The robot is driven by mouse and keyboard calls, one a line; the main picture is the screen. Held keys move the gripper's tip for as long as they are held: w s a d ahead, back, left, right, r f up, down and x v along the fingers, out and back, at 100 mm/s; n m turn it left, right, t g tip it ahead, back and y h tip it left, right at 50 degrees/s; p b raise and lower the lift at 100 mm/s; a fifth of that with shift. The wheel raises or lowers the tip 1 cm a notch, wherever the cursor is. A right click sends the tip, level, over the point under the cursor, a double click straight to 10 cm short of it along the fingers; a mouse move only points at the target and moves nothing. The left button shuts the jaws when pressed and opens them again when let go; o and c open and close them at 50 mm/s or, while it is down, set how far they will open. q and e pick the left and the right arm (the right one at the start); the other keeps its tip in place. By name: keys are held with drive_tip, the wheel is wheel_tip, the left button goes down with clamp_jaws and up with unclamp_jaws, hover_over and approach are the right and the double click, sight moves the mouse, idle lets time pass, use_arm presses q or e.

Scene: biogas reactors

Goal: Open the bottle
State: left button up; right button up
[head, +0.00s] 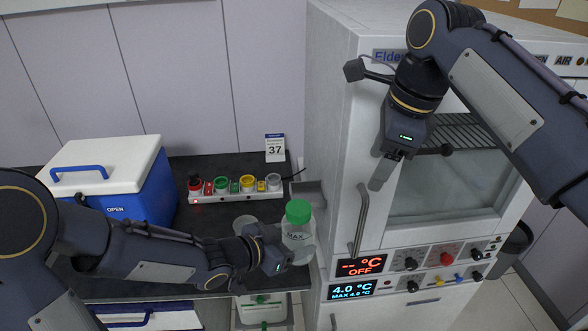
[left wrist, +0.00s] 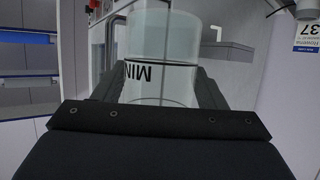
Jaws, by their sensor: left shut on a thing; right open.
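A clear bottle (head: 297,239) with a green cap (head: 298,211) and a "MAX" mark stands upright at the right edge of the dark worktop. The cap sits on its neck. My left gripper (head: 284,258) is shut on the bottle's body from the left. In the left wrist view the clear bottle (left wrist: 158,70) fills the space between the dark fingers, and a "MIN" mark shows; its cap is out of that view. My right gripper (head: 382,170) is open and empty, above and to the right of the bottle, in front of the white oven.
A white oven (head: 335,130) with a handle (head: 361,210) and display panels stands right of the bottle. A blue cooler box (head: 150,190) is at the left. A strip of coloured sockets (head: 235,190) and a "37" sign (head: 275,148) are behind. A clear beaker (head: 243,222) stands left of the bottle.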

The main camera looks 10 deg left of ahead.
drive_tip(key=a+m+h, duration=0.1)
drive_tip(key=a+m, duration=0.2)
drive_tip(key=a, duration=0.6)
drive_tip(key=m+g+h, duration=0.1)
drive_tip(key=m, duration=0.1)
hover_over(294, 205)
wheel_tip(294, 205, down, 6)
drive_tip(key=shift+s+r, duration=0.1)
drive_tip(key=shift+r, duration=0.1)
drive_tip(key=shift+a+f, duration=0.1)
drive_tip(key=shift+f, duration=0.55)
wheel_tip(294, 205, down, 7)
drive_tip(key=shift+f, duration=0.15)
drive_tip(key=shift+c, duration=0.2)
